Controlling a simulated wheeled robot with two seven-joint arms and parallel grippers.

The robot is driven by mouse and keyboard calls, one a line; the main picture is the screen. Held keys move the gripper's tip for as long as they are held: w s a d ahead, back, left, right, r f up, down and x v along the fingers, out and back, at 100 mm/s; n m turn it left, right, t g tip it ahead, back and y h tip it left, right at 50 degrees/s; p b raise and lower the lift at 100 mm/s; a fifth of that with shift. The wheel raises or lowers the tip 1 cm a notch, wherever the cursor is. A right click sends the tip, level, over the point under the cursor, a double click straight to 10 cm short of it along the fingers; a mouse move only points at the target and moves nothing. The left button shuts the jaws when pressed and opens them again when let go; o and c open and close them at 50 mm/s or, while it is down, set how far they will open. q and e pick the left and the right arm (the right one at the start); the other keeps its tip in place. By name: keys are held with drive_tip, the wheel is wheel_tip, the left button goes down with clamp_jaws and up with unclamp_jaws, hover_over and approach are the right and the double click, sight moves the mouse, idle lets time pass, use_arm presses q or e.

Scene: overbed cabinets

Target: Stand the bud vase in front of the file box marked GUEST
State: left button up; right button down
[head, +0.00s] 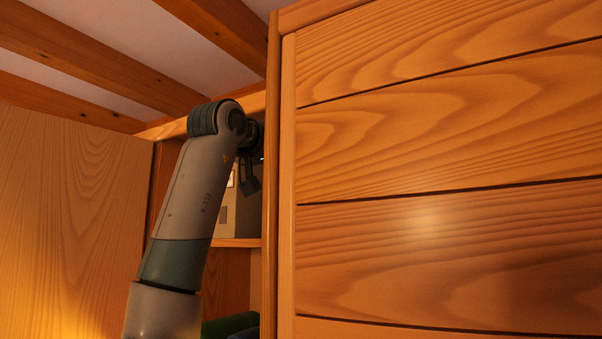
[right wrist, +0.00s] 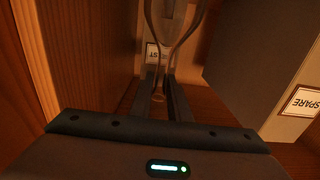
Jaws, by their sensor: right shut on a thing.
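The bud vase (right wrist: 176,35) shows in the right wrist view as a pale, see-through-looking shape with a narrow neck. My right gripper (right wrist: 166,85) is shut on its narrow part. The file box marked GUEST lies behind the vase; only the end of its label (right wrist: 153,54), reading "ST", shows. I cannot tell whether the vase touches the shelf. My left gripper is not in view.
A grey file box marked SPARE (right wrist: 265,60) stands at the right in the right wrist view. A wooden cabinet wall (right wrist: 85,50) is close on the left. In the head view a box (head: 241,212) sits on the shelf, and a large slatted wooden front (head: 440,180) fills the right.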

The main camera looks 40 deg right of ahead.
drive_tip(key=shift+w+f, duration=0.1)
drive_tip(key=shift+f, duration=1.1)
drive_tip(key=c, duration=1.7)
unclamp_jaws()
drive_tip(key=shift+o, duration=0.2)
